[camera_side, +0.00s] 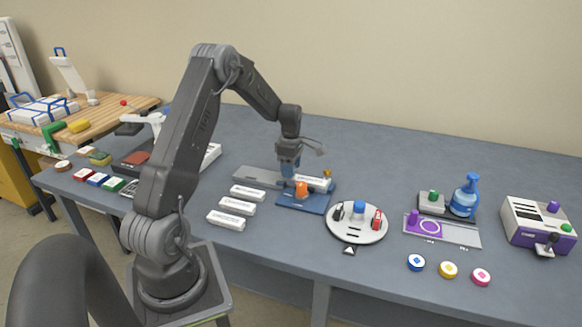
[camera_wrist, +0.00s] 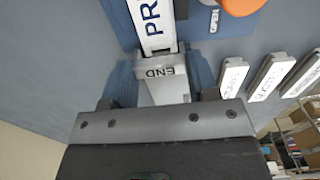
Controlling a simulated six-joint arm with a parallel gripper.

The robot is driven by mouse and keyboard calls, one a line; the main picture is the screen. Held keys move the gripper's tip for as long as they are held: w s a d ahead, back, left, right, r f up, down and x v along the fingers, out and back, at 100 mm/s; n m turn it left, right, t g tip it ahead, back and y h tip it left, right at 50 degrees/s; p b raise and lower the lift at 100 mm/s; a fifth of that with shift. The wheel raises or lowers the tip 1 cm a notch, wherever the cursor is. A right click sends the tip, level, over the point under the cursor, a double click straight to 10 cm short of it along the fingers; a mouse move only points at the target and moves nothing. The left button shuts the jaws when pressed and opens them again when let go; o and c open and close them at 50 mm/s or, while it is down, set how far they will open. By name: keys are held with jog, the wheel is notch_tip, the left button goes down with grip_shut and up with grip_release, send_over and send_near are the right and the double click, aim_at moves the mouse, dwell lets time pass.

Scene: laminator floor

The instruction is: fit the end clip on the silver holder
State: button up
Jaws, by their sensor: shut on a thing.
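The end clip (camera_wrist: 160,73) is a grey block marked END, seen upside down in the wrist view. My gripper (camera_wrist: 160,95) is shut on it, with a finger on either side. The silver holder (camera_wrist: 178,22) carries a white strip reading "PR", the rest cut off. The clip is lined up with the holder's near end and looks up against it; I cannot tell whether it is seated. In the side view my gripper (camera_side: 289,165) is low over the left end of the holder (camera_side: 318,183), which lies on a blue base (camera_side: 312,204). The clip is hidden there.
An orange knob (camera_side: 301,189) stands close in front of the holder. Several white labelled bars, one here (camera_side: 238,207), lie front left. A grey plate (camera_side: 250,175) lies behind left. A round white turntable (camera_side: 357,232) stands to the right.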

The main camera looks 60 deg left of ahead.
jog(key=shift+f, duration=0.95)
dwell(1.6)
jog(key=o, duration=1.3)
jog(key=shift+c, duration=0.2)
jog(key=shift+r, duration=0.15)
jog(key=shift+r, duration=3.65)
